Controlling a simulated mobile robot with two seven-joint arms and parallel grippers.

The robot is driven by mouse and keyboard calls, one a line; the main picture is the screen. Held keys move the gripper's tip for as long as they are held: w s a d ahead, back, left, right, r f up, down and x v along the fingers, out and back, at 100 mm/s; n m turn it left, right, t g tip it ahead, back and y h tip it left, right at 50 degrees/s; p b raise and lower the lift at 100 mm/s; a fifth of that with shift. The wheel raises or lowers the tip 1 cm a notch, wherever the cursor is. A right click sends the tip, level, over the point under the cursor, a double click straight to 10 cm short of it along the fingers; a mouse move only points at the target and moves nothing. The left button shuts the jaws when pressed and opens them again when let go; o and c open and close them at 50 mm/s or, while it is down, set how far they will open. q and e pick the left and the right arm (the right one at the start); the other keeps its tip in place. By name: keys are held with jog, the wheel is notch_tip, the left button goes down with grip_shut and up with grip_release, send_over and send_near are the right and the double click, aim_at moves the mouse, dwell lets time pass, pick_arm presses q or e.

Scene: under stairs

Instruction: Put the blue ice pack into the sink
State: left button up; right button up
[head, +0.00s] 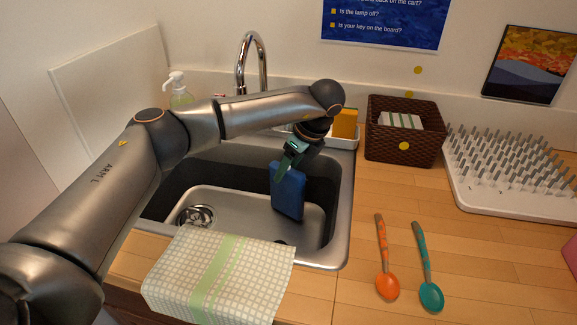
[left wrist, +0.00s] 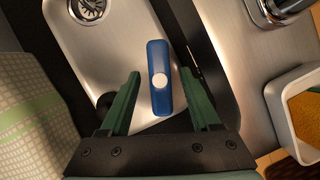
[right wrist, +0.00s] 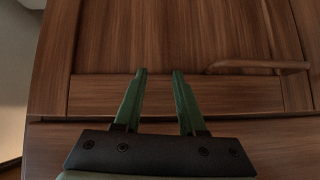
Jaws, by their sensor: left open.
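The blue ice pack (head: 287,192) is inside the sink basin (head: 246,205), upright and slightly tilted near its right wall. In the left wrist view the ice pack (left wrist: 158,60) shows a round white cap and lies between and beyond the fingertips. My left gripper (head: 287,165) is over the sink at the pack's upper end. Its green fingers (left wrist: 161,78) are apart, with gaps on both sides of the pack. Whether the pack's lower end rests on the basin floor is hard to tell. My right gripper (right wrist: 158,73) has its fingers apart and empty, before a wooden cabinet front.
A checked cloth (head: 220,275) hangs over the sink's front edge. The faucet (head: 250,62) and soap bottle (head: 177,90) stand behind. A wicker basket (head: 404,145), dish rack (head: 515,190), orange spoon (head: 384,260) and teal spoon (head: 428,270) are on the right counter.

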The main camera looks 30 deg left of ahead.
pick_arm(q)
jog(key=shift+r, duration=0.35)
jog(key=v, duration=1.2)
jog(key=shift+r+p, duration=0.3)
jog(key=shift+p, duration=0.1)
